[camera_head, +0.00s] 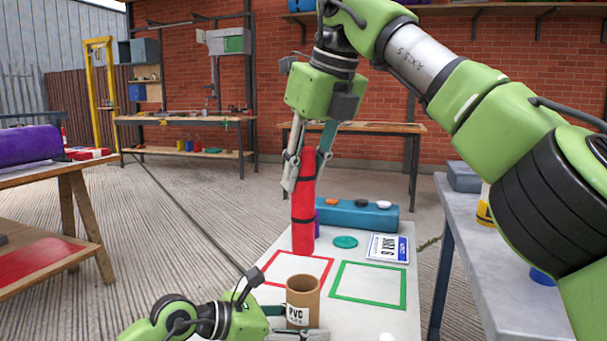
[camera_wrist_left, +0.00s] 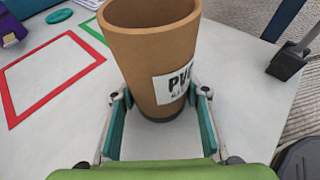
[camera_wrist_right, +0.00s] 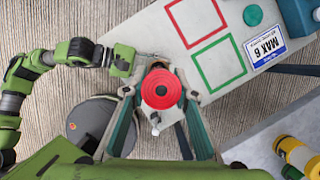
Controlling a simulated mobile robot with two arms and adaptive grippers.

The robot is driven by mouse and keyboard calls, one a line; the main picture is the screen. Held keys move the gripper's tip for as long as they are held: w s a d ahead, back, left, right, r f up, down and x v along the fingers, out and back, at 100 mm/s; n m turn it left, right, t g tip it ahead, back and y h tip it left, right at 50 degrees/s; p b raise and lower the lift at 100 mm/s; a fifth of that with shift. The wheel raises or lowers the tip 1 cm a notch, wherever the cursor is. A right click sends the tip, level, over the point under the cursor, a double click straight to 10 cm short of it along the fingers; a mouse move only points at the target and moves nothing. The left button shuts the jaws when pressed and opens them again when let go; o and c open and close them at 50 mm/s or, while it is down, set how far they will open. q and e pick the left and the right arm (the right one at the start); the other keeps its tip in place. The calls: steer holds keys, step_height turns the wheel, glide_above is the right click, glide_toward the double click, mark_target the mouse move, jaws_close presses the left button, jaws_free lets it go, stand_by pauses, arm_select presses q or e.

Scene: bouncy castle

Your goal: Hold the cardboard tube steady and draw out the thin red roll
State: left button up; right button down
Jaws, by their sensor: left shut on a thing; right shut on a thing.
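The brown cardboard tube (camera_head: 303,299) with a white "PVC" label stands upright on the white table. My left gripper (camera_head: 297,326) is shut around its lower part; in the left wrist view the fingers (camera_wrist_left: 160,100) grip both sides of the tube (camera_wrist_left: 150,45). The red roll (camera_head: 303,210) with dark bands hangs nearly upright from my right gripper (camera_head: 306,160), which is shut on its upper part. In the head view its lower end shows above the tube's rim.
A red square outline (camera_head: 300,268) and a green square outline (camera_head: 368,285) mark the table. Behind them are a teal disc (camera_head: 345,242), a number plate (camera_head: 388,248) and a blue box (camera_head: 350,214). A grey bench (camera_head: 470,235) stands at the right.

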arm_select(q)
steer(key=o, duration=1.6)
